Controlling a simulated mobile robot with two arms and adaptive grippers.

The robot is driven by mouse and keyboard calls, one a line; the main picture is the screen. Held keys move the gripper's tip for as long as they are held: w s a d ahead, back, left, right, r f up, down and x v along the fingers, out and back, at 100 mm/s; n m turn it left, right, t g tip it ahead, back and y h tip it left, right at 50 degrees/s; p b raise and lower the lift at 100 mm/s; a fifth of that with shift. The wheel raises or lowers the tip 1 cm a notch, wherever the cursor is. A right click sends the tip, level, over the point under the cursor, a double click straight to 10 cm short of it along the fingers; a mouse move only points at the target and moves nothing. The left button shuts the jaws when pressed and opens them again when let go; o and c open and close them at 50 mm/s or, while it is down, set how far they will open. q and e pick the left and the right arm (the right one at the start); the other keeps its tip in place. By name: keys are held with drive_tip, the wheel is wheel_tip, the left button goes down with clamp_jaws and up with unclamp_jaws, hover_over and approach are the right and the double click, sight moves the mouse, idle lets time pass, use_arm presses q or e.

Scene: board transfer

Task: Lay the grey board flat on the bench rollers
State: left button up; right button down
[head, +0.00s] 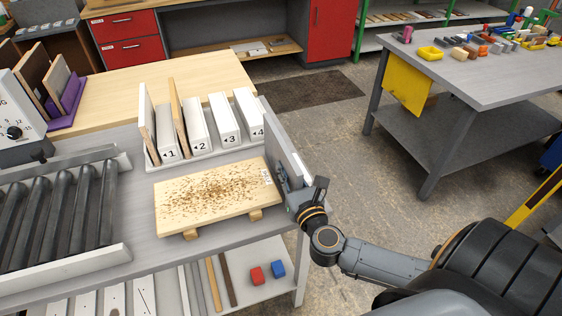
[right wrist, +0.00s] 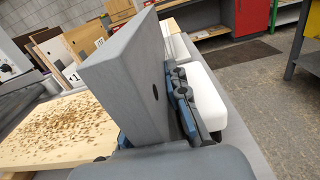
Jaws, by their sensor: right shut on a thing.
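The grey board (head: 284,140) stands on edge at the right end of the slotted rack on the bench. My right gripper (head: 284,180) is shut on its near end. In the right wrist view the grey board (right wrist: 125,75) stands tall and upright, with my right gripper's dark fingers (right wrist: 180,105) against its side. I cannot tell whether its lower edge touches the rack or bench. The bench rollers (head: 60,215) lie at the left of the head view, bare and well apart from the board. My left gripper is not in view.
The rack has white dividers numbered 1 to 4 (head: 245,115), with wooden boards (head: 178,117) in its left slots. A grey instrument (head: 15,112) stands behind the rollers. Floor lies right of the bench.

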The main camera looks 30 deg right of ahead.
sight(287, 161)
drive_tip(key=shift+r, duration=0.2)
drive_tip(key=shift+r, duration=0.6)
drive_tip(key=shift+s+a+r, duration=0.1)
drive_tip(key=shift+s+r, duration=0.05)
drive_tip(key=shift+r, duration=0.45)
drive_tip(key=shift+s+a+r, duration=0.1)
drive_tip(key=shift+r, duration=0.5)
drive_tip(key=s+a+r, duration=0.1)
drive_tip(key=r, duration=0.1)
drive_tip(key=s+r, duration=0.1)
drive_tip(key=s, duration=0.1)
drive_tip(key=s+a+r+p, duration=0.1)
drive_tip(key=s+r, duration=0.1)
drive_tip(key=shift+a+r, duration=0.3)
drive_tip(key=s+a+r+p, duration=0.3)
drive_tip(key=s+r+p, duration=0.1)
drive_tip(key=s+p, duration=0.15)
drive_tip(key=a+f+n+y, duration=0.2)
drive_tip(key=a+f+y, duration=0.1)
drive_tip(key=a, duration=0.3)
drive_tip(key=shift+s+a+f+n+t+y, duration=0.3)
drive_tip(key=shift+n+y, duration=0.1)
drive_tip(key=shift+y, duration=0.3)
drive_tip(key=shift+w, duration=0.1)
